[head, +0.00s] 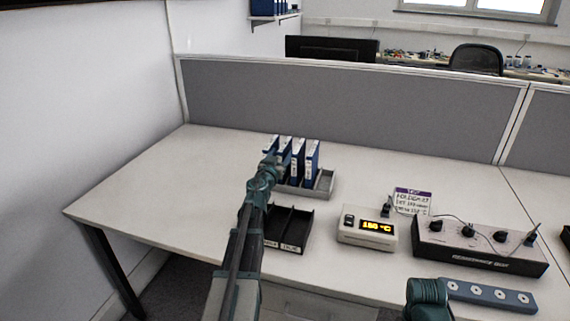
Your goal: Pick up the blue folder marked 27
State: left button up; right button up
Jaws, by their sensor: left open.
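Several blue folders with white label strips (311,163) stand upright side by side in a grey tray (325,186) on the desk. The numbers on the labels are too small to read, so I cannot tell which folder is 27. My left gripper (272,164) is open at the front of the leftmost folders and partly hides them. I cannot tell if it touches them. Of my right arm only a part shows at the bottom edge; its gripper is out of view.
A black two-compartment tray (290,228) stands in front of the folders. Right of it are a device with a lit display (368,228), a note card (412,201) and a black-sided box with knobs (480,246). A grey partition (340,110) closes the back. The desk's left side is clear.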

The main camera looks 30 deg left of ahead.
aim_at(285, 144)
pick_arm(q)
jog(key=shift+w+a+r, duration=0.15)
jog(key=shift+w+a, duration=0.1)
jog(key=shift+w, duration=0.45)
jog(key=x, duration=0.4)
jog(key=shift+w, duration=0.15)
grip_shut()
dwell(0.9)
